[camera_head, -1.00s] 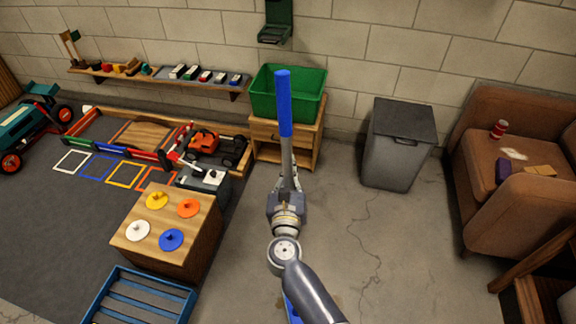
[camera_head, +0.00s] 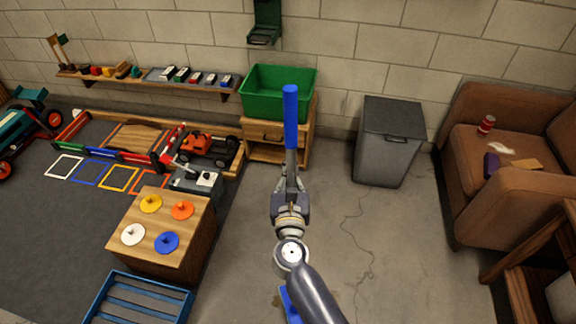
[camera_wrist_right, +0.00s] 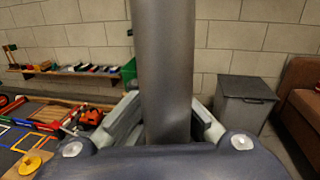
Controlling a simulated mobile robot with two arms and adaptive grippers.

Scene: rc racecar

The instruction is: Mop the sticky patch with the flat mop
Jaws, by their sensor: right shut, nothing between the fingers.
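The flat mop stands upright in the middle of the head view, with a blue grip (camera_head: 290,115) at the top of its grey pole. Part of its blue mop head (camera_head: 289,305) shows low on the floor, mostly behind my right arm. My right gripper (camera_head: 289,186) is shut at the pole. In the right wrist view the grey pole (camera_wrist_right: 166,70) rises close in front of the fingers and hides their tips. A faint brownish patch (camera_head: 333,298) shows on the floor beside the mop head, partly hidden by my arm. My left gripper is out of view.
A wooden block with coloured discs (camera_head: 140,205) and a blue slatted crate (camera_head: 137,300) stand left. A green bin (camera_head: 278,105) sits on a wooden cabinet behind. A grey bin (camera_head: 390,140) and brown armchair (camera_head: 510,185) stand right.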

